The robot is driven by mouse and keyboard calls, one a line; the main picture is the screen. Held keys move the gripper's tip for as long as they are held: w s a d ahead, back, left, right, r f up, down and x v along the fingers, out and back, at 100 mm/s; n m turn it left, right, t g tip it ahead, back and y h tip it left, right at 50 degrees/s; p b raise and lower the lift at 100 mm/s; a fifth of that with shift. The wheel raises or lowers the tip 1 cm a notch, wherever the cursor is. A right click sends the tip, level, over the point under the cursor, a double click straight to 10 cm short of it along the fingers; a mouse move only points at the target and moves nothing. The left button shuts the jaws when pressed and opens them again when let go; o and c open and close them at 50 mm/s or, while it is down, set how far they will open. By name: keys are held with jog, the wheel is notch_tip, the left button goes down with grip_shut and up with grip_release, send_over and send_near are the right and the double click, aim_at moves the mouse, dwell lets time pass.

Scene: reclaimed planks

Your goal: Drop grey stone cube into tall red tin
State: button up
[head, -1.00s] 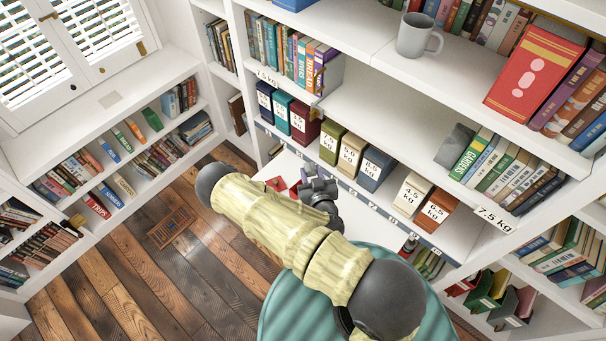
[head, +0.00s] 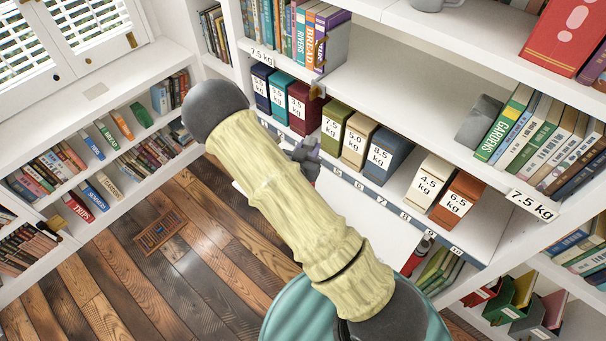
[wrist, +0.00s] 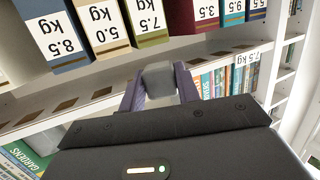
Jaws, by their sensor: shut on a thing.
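My gripper (wrist: 159,88) is shut on the grey stone cube (wrist: 158,77), held between its two purplish fingers in the wrist view. In the head view my gripper (head: 304,156) is partly covered by my arm, in front of the row of labelled blocks; the cube cannot be made out there. A small red object with a dark top (head: 418,254) stands by the lower shelf, right of my arm; I cannot tell whether it is the tall red tin. No other clear tin shows in either view.
Several weight-labelled blocks stand on the shelf, among them a dark red one (head: 304,106) and an orange one (head: 457,197). A white surface (head: 350,225) lies below, partly behind my arm. A teal round thing (head: 300,310) is at the bottom. Books line the shelves.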

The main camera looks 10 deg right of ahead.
jog(key=f+m+g+h+b, duration=0.1)
jog(key=f+b, duration=0.1)
jog(key=b, duration=0.2)
jog(key=a+f+m+g+h+b, duration=0.1)
jog(key=h+b, duration=0.1)
jog(key=b, duration=0.2)
jog(key=f+m+g+h+b, duration=0.1)
jog(key=f+m+b, duration=0.1)
jog(key=b, duration=0.2)
jog(key=shift+s+a+f+g, duration=0.15)
jog(key=shift+a+f+g, duration=0.15)
jog(key=shift+a+g, duration=0.1)
jog(key=shift+d, duration=0.1)
jog(key=shift+f, duration=0.15)
notch_tip(320, 180, down, 6)
jog(key=b, duration=0.5)
jog(key=shift+b, duration=0.35)
jog(key=o, duration=1.1)
